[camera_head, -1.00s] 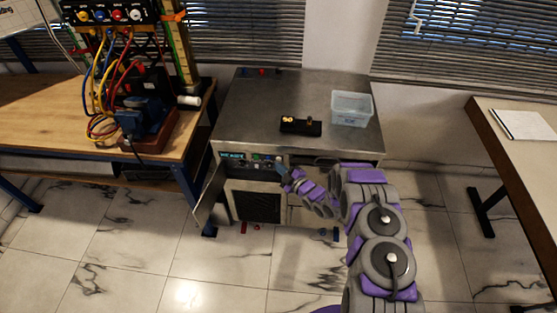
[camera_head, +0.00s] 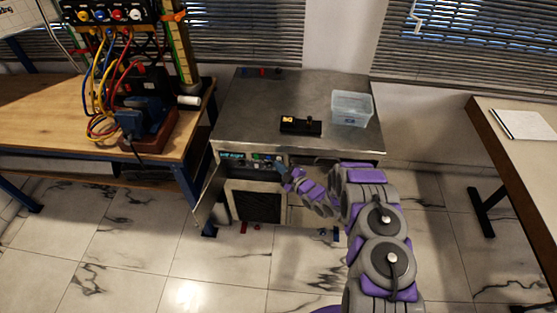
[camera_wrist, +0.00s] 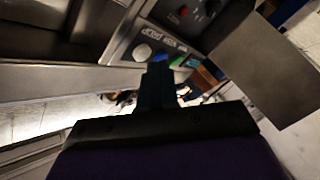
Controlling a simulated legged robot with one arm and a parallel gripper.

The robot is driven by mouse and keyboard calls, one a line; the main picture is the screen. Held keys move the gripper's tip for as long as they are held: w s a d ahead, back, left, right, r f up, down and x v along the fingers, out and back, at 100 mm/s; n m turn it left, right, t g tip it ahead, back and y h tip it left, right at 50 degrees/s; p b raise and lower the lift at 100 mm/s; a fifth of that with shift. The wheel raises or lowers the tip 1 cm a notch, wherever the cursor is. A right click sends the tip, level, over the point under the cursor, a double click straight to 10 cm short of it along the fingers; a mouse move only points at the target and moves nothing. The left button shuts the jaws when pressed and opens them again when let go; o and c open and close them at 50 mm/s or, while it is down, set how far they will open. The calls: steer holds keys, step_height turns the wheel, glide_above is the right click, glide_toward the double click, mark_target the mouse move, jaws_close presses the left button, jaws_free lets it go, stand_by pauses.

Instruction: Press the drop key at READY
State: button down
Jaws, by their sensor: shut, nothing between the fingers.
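The control panel (camera_head: 264,163) is on the front of the steel cabinet, with a small lit display (camera_head: 232,155) at its left. The display's text is too small to read surely. My gripper (camera_head: 281,165) is shut and empty at the panel's right part. In the wrist view my gripper (camera_wrist: 158,75) points at the panel, its tip close to a round white button (camera_wrist: 142,52) and a green button (camera_wrist: 178,61). I cannot tell whether the tip touches either. A label between them is too blurred to read, so I cannot tell which is the drop key.
A black box (camera_head: 300,125) with a small yellow readout and a clear bin (camera_head: 351,108) stand on the cabinet top (camera_head: 265,100). An open door (camera_head: 208,192) hangs left of the panel. A wooden bench (camera_head: 60,115) with cabled gear stands left; another table (camera_head: 525,160) stands right.

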steer(key=shift+w, duration=0.25)
steer(key=shift+w, duration=0.35)
stand_by(0.7)
steer(key=shift+s, duration=0.15)
stand_by(0.3)
steer(key=shift+s, duration=0.65)
steer(key=shift+s+p, duration=0.45)
steer(key=shift+s, duration=2.05)
